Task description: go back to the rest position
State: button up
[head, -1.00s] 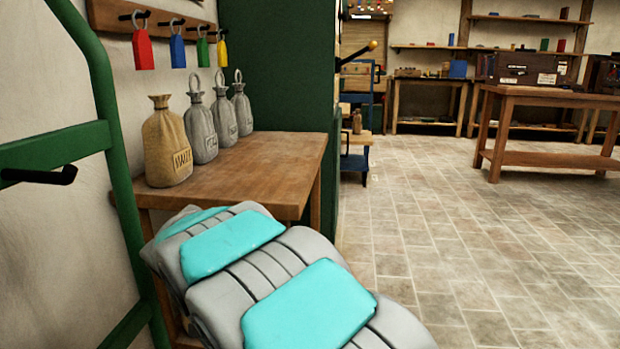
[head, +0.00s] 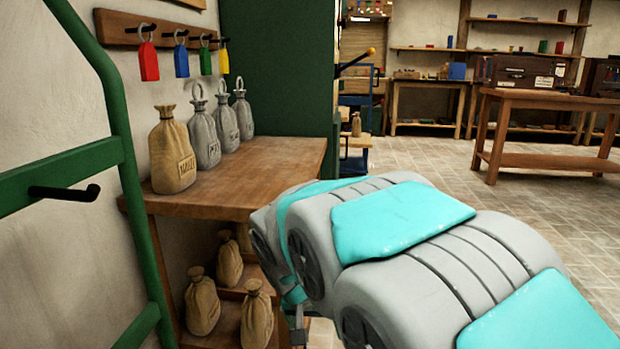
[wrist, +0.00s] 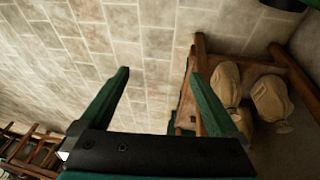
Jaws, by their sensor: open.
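My gripper (wrist: 160,100) shows in the wrist view as two green fingers set wide apart on a black palm. It is open, and nothing is between the fingers. The tiled floor shows beyond it, with a wooden shelf and tan sacks (wrist: 270,98) close by its right finger. In the head view my grey and turquoise arm fills the lower right, in front of the wooden table. My gripper is hidden in the head view.
On the wooden table (head: 270,165) stand a tan sack (head: 172,155) and several grey sacks (head: 204,135). Small sacks (head: 203,305) sit on the shelves below. Coloured tags (head: 149,62) hang above. A green frame (head: 65,170) with a black hook stands at left. Floor (head: 430,160) is open at right.

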jog(key=s+d+r+g+p, duration=0.3)
jog(key=s+d, duration=0.8)
jog(key=s, duration=0.3)
jog(key=s+d+n+g+y+p, duration=0.1)
jog(key=s+d+n+y, duration=0.1)
jog(key=s, duration=1.2)
jog(key=shift+d+r+g+p, duration=0.35)
jog(key=shift+r+g+p, duration=0.05)
